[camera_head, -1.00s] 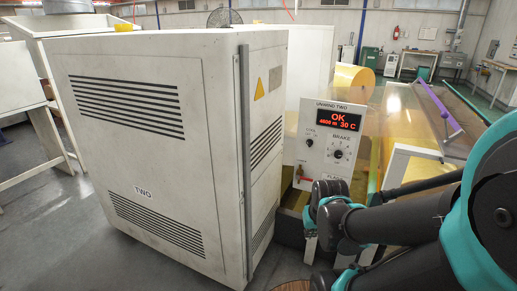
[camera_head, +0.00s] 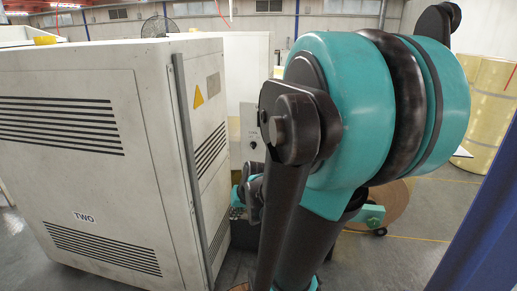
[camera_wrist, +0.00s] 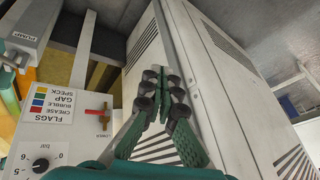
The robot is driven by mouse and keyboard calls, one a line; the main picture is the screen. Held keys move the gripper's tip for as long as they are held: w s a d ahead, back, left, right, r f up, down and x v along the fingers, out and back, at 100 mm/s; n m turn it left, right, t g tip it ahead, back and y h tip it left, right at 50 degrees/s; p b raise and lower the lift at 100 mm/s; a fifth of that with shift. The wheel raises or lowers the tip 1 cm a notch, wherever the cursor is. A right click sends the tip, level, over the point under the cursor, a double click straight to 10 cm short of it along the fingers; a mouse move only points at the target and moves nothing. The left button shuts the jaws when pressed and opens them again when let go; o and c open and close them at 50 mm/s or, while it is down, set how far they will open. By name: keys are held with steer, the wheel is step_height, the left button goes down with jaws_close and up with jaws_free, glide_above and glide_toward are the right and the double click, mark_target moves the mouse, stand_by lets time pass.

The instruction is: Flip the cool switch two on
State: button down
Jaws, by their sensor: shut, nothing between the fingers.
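The white control panel (camera_head: 248,118) stands beside the right edge of the cabinet marked TWO (camera_head: 85,185). My arm hides most of the panel. A small dark control shows on its visible strip, too small to read as on or off. My gripper (camera_wrist: 162,88) is shut and empty in the wrist view, its fingertips in front of the white cabinet side (camera_wrist: 150,55). The cool switch cannot be made out in the wrist view.
In the wrist view, a panel with colour flags (camera_wrist: 52,104), a red lever (camera_wrist: 97,113) and a bar knob (camera_wrist: 40,162) lies to the left of my gripper. The cabinet stands close by. A roll (camera_head: 395,205) is at the right.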

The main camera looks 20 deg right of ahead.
steer(key=w+d+r+m+t+y, duration=0.1)
steer(key=w+d+r+m+t, duration=0.2)
steer(key=w+d, duration=0.35)
steer(key=w+d+r+m+t, duration=0.25)
steer(key=w+d+r, duration=0.25)
steer(key=w, duration=0.3)
steer(key=w+d+r+m+t, duration=0.1)
steer(key=w+d+r+m, duration=0.1)
steer(key=d, duration=0.5)
steer(key=w+d+r+m+t+h, duration=0.1)
steer(key=w+d+r+m, duration=0.1)
steer(key=d, duration=0.5)
steer(key=shift+w+r+t, duration=0.2)
steer(key=shift+r+t, duration=0.15)
steer(key=shift+r, duration=0.05)
steer(key=shift+w, duration=0.1)
glide_toward(255, 147)
steer(key=w+d, duration=0.2)
steer(key=w, duration=0.1)
steer(key=shift+d+r, duration=0.1)
steer(key=shift+r, duration=0.05)
steer(key=shift+w+a+f, duration=0.85)
steer(key=shift+w+a, duration=0.2)
steer(key=shift+w+a+f, duration=0.25)
steer(key=shift+a+f, duration=0.05)
steer(key=shift+a, duration=0.1)
